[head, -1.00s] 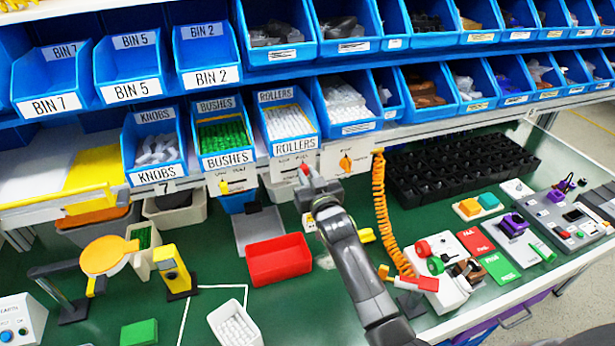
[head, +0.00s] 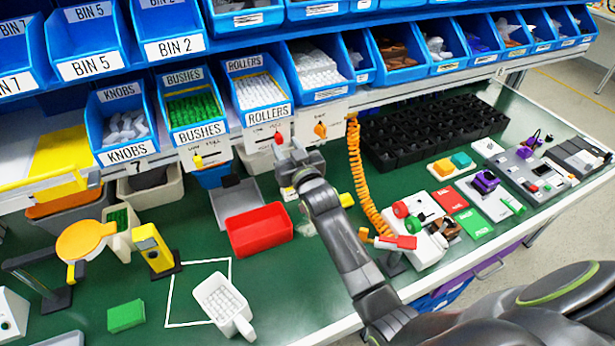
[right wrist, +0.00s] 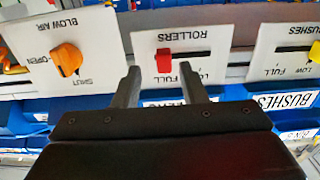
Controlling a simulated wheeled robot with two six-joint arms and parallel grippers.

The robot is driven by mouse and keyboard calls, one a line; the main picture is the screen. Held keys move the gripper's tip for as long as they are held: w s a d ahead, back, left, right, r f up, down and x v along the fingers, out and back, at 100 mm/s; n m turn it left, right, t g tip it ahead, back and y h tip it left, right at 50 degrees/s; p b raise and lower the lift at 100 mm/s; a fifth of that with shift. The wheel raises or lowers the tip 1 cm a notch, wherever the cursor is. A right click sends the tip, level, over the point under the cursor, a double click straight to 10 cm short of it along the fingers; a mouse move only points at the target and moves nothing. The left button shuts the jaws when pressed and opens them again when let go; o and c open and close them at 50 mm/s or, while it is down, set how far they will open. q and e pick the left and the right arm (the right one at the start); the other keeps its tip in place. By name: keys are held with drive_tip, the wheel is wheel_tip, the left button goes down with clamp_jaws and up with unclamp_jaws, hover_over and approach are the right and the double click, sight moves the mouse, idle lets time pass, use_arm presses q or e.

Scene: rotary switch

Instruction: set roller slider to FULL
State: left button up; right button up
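The roller slider is a red knob (right wrist: 163,61) on a white ROLLERS plate (right wrist: 205,32), upside down in the right wrist view. It stands at the left end of its slot in that view, the FULL side; the slot runs bare to its right. In the head view the red knob (head: 278,138) is on the right part of the plate under the rollers bin. My right gripper (right wrist: 160,72) is open, its fingertips on either side of the knob with visible gaps. In the head view my right gripper (head: 296,157) is just below the plate. My left gripper is out of view.
The yellow bushes slider (head: 197,161) is to the left and the orange blow-air knob (head: 320,130) to the right. An orange coiled hose (head: 361,180) hangs right of my arm. A red tray (head: 260,230) sits on the green table below.

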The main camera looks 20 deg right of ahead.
drive_tip(key=s+b, duration=0.3)
drive_tip(key=s, duration=1.2)
drive_tip(key=shift+s+d+b, duration=0.25)
drive_tip(key=shift+d+b, duration=0.15)
